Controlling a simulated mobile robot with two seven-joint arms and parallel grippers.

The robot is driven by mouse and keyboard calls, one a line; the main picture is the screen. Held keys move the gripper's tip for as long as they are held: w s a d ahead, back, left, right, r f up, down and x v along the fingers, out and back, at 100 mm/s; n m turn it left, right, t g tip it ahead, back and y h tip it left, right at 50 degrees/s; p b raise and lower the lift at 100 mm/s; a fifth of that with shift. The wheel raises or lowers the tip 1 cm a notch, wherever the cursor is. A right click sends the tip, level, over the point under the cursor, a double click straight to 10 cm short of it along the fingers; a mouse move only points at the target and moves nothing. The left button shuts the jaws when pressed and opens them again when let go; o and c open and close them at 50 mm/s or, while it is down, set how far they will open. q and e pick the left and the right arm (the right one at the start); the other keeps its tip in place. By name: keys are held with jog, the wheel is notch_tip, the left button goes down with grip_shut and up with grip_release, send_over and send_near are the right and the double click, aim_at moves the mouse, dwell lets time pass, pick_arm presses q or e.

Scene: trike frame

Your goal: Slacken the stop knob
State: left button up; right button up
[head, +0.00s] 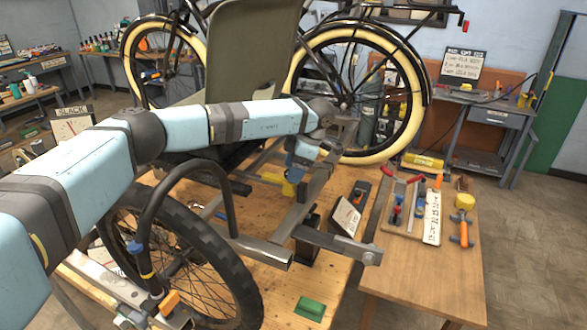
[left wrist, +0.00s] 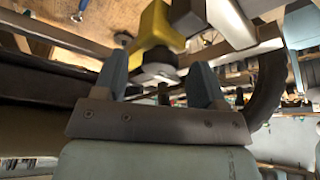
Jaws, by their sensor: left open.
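My left gripper (head: 300,165) reaches over the trike frame (head: 265,250) on the wooden bench, fingers pointing down. In the left wrist view the left gripper (left wrist: 160,75) is open. Its two blue-grey fingers stand on either side of a grey rounded end below a yellow part (left wrist: 152,32), with gaps showing. This may be the stop knob, but I cannot tell for sure. In the head view a yellow part (head: 290,188) shows just below the gripper, partly hidden by it. My right gripper is in neither view.
A black-tyred wheel (head: 245,295) and a curved dark tube stand left of the gripper. A metal bar (head: 340,246) juts out right. A side table (head: 420,285) holds tools, including an orange-handled mallet (head: 463,220).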

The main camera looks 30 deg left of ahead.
pick_arm(q)
jog(key=b+v, duration=0.2)
jog(key=v, duration=1.1)
jog(key=shift+r, duration=0.3)
